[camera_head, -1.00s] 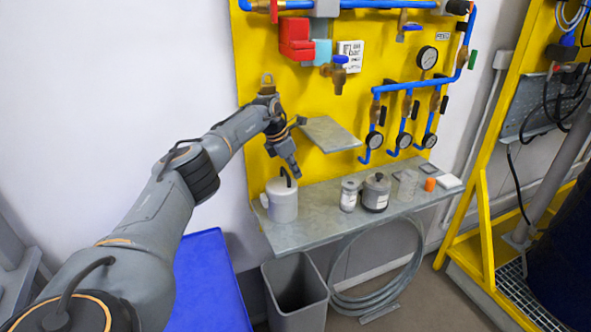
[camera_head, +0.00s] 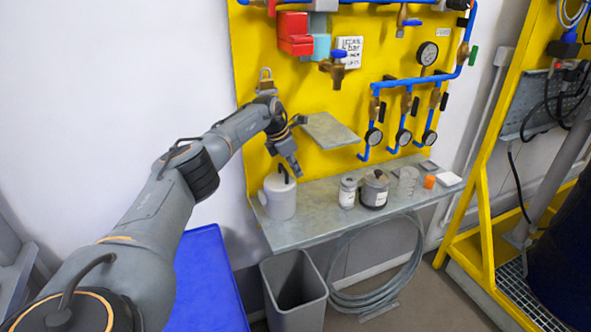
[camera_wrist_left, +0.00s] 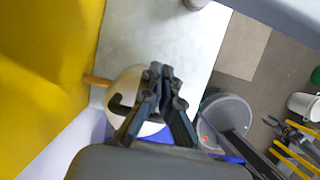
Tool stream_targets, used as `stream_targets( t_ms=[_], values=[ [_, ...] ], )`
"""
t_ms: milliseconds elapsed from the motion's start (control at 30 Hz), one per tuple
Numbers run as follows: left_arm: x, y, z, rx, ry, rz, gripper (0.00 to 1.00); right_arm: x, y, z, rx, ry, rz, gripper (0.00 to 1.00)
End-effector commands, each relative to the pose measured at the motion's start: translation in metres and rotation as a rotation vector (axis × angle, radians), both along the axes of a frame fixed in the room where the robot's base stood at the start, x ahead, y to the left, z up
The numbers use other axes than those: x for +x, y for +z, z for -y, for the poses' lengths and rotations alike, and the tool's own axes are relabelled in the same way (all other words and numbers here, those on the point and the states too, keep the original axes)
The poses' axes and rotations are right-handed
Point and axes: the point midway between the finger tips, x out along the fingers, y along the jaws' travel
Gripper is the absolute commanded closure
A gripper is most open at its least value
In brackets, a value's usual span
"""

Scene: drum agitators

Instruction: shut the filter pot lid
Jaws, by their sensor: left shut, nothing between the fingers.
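A light grey pot (camera_head: 280,200), which I take as the filter pot, stands upright at the left end of the metal shelf. A black curved handle shows at its top, and its round top shows in the left wrist view (camera_wrist_left: 127,84). I cannot tell clearly how its lid sits. My left gripper (camera_head: 297,174) is shut and empty, pointing down just right of the black handle. In the left wrist view the fingertips (camera_wrist_left: 161,72) overlap the pot's top and hide part of it; contact cannot be told. My right gripper is not in view.
The metal shelf (camera_head: 325,217) also bears a small white jar (camera_head: 347,194), a grey pot with a dark lid (camera_head: 374,190), a clear beaker (camera_head: 407,181) and an orange piece (camera_head: 429,182). A small tilted plate (camera_head: 330,132) juts from the yellow panel (camera_head: 262,60) above. A grey bin (camera_head: 296,310) stands below.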

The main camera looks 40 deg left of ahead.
Motion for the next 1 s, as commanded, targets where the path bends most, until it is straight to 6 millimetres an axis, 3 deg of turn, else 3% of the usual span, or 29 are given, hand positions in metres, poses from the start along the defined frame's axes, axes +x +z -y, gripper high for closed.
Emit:
stream_targets(
  t_ms=[133, 400, 600, 1000],
  values=[
    [-0.006, 0.015, -0.003, 0.001, -0.002, -0.001, 1.00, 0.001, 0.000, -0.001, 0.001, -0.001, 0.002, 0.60],
    [-0.026, 0.070, -0.014, 0.002, 0.001, 0.005, 1.00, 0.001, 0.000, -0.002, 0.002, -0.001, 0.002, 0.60],
    [-0.036, 0.101, -0.019, 0.001, 0.001, 0.005, 1.00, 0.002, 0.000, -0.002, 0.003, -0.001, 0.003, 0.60],
    [-0.041, 0.112, -0.021, 0.001, 0.002, 0.004, 1.00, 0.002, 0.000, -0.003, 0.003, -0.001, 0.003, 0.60]
  ],
)
